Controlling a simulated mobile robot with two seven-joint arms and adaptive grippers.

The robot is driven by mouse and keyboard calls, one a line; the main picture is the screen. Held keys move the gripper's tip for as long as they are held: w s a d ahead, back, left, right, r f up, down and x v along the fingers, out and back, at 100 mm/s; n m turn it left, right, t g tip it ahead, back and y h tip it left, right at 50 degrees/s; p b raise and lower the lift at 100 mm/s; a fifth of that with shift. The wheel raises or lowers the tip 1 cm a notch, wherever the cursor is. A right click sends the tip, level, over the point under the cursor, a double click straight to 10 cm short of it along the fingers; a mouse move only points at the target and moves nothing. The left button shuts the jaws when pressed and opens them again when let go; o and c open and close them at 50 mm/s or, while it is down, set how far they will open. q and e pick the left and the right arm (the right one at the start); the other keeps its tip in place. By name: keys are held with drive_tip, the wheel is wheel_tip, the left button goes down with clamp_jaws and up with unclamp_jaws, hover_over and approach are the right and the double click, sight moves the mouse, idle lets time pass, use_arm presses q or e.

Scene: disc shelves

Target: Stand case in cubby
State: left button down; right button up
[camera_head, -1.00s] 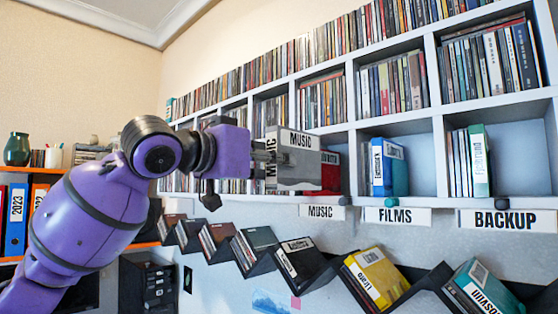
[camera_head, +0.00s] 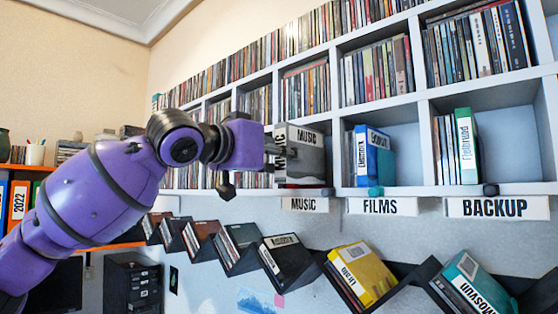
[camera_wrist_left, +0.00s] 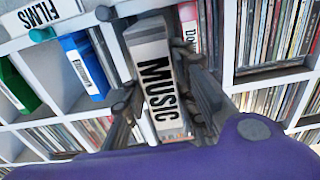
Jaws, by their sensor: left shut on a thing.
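A grey case (camera_head: 303,165) with a white label reading MUSIC is held by my left gripper (camera_head: 272,152), which is shut on it. In the left wrist view the case (camera_wrist_left: 152,75) stands between the two fingers (camera_wrist_left: 160,95). In the head view the case is upright at the front of the lower-row cubby above the MUSIC sign (camera_head: 304,204). How deep it sits in that cubby is hard to tell. In the left wrist view a red case (camera_wrist_left: 188,14) shows beside it. My right gripper is not in view.
A blue case (camera_head: 372,155) stands in the FILMS cubby and a green case (camera_head: 466,145) in the BACKUP cubby. White dividers border the cubbies. Slanted black racks below hold a yellow case (camera_head: 361,275), a teal case (camera_head: 475,285) and others.

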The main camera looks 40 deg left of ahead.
sight(311, 162)
use_arm(q)
drive_tip(key=shift+w+f+b, duration=0.25)
drive_tip(key=shift+w+b, duration=0.2)
drive_tip(key=shift+w, duration=0.6)
drive_tip(key=shift+w+d+f+b, duration=0.15)
drive_tip(key=shift+w+b, duration=0.45)
drive_tip(key=shift+w, duration=0.35)
drive_tip(key=shift+w+b, duration=0.45)
drive_tip(key=shift+w, duration=0.3)
drive_tip(key=shift+w+d+b, duration=0.1)
drive_tip(key=shift+w+b, duration=0.3)
drive_tip(key=shift+w, duration=0.35)
drive_tip(key=shift+w+r, duration=0.2)
drive_tip(key=shift+w, duration=0.75)
drive_tip(key=shift+w+d, duration=0.1)
drive_tip(key=shift+w, duration=0.15)
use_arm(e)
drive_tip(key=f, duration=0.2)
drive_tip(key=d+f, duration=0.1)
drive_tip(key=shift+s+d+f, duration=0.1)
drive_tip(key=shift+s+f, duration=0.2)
use_arm(q)
drive_tip(key=shift+f, duration=0.1)
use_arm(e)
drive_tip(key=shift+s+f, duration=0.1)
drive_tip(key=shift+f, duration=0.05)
